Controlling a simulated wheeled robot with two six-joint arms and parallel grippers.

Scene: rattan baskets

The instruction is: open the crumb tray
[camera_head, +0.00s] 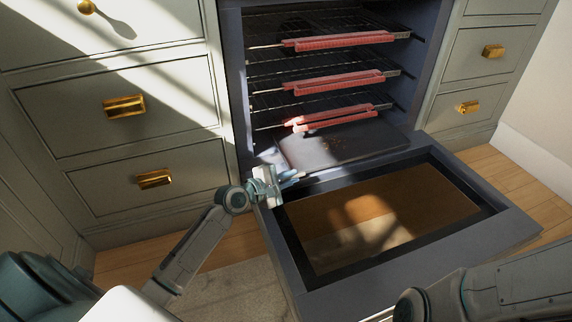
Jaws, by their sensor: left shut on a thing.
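The crumb tray (345,146) is a dark flat panel low in the open oven, below the racks. It is partly out over the inner edge of the lowered door. My left gripper (290,179) is at the tray's front left corner, just above the door's inner left end. It is shut on the tray's edge; the exact contact is small and hard to make out. My right arm comes in at the bottom right, and its gripper is out of view.
The oven door (420,270) lies folded down with a brown glass pane. Several wire racks above have red guards (338,41) along their fronts. Grey cabinets with brass handles (124,106) flank the oven. A rug (235,297) lies on the wooden floor.

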